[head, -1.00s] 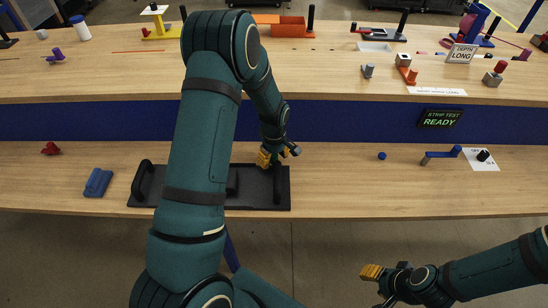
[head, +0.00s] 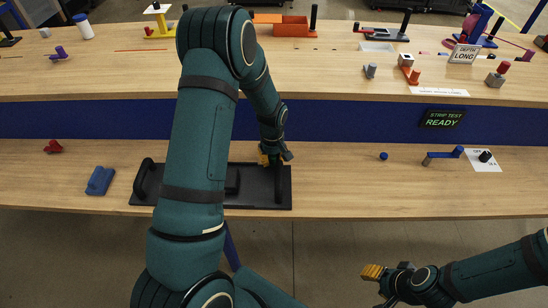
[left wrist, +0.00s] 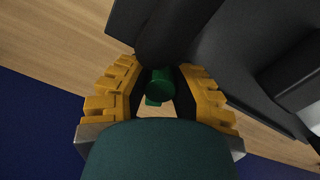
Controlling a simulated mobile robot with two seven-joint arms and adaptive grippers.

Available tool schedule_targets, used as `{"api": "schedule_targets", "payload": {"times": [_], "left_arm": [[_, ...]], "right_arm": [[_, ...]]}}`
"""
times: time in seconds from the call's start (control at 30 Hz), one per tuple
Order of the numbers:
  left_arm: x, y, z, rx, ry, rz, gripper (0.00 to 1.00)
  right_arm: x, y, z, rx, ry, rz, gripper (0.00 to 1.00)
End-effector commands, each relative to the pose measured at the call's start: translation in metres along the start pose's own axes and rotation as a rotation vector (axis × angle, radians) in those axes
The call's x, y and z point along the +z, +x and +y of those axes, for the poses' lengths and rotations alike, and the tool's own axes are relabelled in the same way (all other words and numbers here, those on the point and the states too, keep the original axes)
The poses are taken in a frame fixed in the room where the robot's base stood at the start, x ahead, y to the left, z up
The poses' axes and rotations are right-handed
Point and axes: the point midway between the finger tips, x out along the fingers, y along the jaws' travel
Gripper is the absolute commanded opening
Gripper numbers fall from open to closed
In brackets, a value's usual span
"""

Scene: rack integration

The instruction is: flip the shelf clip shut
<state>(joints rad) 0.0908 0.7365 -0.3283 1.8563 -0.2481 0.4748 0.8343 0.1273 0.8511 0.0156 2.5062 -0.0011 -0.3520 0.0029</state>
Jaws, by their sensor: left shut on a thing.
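The black shelf fixture (head: 240,201) lies on the front table, with raised bars at its left and right ends. It also shows as dark shapes in the left wrist view (left wrist: 240,40). My left gripper (head: 267,159) is at its back right, by the right bar. In the left wrist view, its yellow-padded fingers (left wrist: 158,88) are closed on a small green cylindrical knob (left wrist: 160,82), close to a black rounded part. Whether the knob belongs to the clip cannot be told. My right gripper (head: 372,271) hangs in front of the table, its finger gap unclear.
A blue block (head: 100,181) and a red piece (head: 54,147) lie left of the fixture. A blue ball (head: 383,156) and a blue lever (head: 444,155) lie to the right. The table between the fixture and the ball is clear. A "STRIP TEST READY" display (head: 444,119) stands behind.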

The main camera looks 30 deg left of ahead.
Motion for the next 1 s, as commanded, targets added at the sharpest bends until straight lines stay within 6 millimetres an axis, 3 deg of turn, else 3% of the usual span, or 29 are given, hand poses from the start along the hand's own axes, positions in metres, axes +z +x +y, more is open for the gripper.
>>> {"api": "schedule_targets", "payload": {"times": [0.2,0.23,0.3,0.7,0.87,1.0], "left_arm": [[-0.002,0.0,0.0,0.001,-0.003,0.004,0.0],[-0.002,0.0,0.0,0.001,-0.003,0.004,0.34],[-0.002,0.0,0.0,0.001,-0.003,0.004,0.57],[-0.001,-0.005,0.0,0.001,-0.003,0.002,0.57],[-0.001,-0.029,0.001,0.004,-0.004,0.004,0.57],[-0.001,-0.058,0.001,0.005,-0.004,0.005,0.57]], "right_arm": [[0.0,0.0,0.0,0.0,0.0,0.0,0.44],[0.0,0.0,0.0,0.0,0.0,0.0,0.44],[0.0,0.0,0.0,0.0,0.0,0.0,0.44],[0.0,0.0,0.0,0.0,0.0,0.0,0.44],[0.0,0.0,0.0,0.0,0.0,0.0,0.44],[0.0,0.0,0.0,0.0,0.0,0.0,0.44]]}}
